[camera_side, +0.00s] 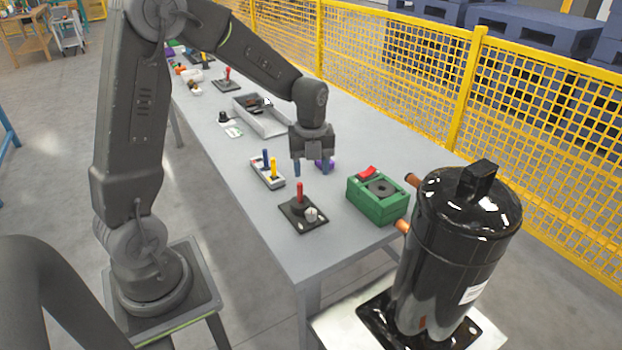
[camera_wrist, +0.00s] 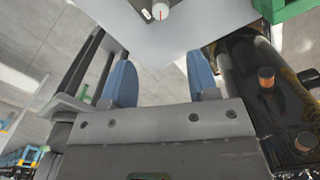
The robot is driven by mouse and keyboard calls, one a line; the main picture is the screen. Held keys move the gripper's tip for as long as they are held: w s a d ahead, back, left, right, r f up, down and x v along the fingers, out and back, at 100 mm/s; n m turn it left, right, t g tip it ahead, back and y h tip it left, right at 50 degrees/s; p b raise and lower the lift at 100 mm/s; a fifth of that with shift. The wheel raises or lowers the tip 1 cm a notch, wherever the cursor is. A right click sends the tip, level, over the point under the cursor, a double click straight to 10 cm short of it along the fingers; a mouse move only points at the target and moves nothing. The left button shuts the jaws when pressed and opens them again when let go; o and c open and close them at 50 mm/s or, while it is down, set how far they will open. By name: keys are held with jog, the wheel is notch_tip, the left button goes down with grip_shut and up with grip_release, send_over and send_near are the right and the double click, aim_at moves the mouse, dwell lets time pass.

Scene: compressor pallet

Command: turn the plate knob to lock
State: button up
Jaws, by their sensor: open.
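The plate knob (camera_side: 311,214) is a small pale round knob on a dark square plate (camera_side: 293,222) near the front end of the grey table. A red upright handle (camera_side: 299,192) stands on the same plate, left of the knob. In the wrist view the knob (camera_wrist: 160,12) shows at the top edge with a red line on its face; most of the plate is cut off. My gripper (camera_side: 311,168) is open and empty, its blue fingers pointing down, above the table and behind the plate in the side view. Its fingers (camera_wrist: 161,80) are apart in the wrist view.
A green box (camera_side: 365,209) with a red switch sits right of the plate. A black compressor (camera_side: 450,250) with copper stubs stands beyond the table's front end. A light block (camera_side: 261,174) with blue and yellow pegs lies left. A purple thing is partly hidden behind my gripper.

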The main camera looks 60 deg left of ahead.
aim_at(311, 211)
jog(key=w+d+n+y, duration=0.1)
jog(key=d+n+y, duration=0.35)
jog(key=n, duration=0.25)
jog(key=shift+g, duration=0.4)
jog(key=x, duration=0.9)
jog(key=d+x, duration=0.1)
jog(key=x, duration=0.4)
jog(key=shift+w+f, duration=0.15)
jog(key=shift+f, duration=0.1)
jog(key=c, duration=0.9)
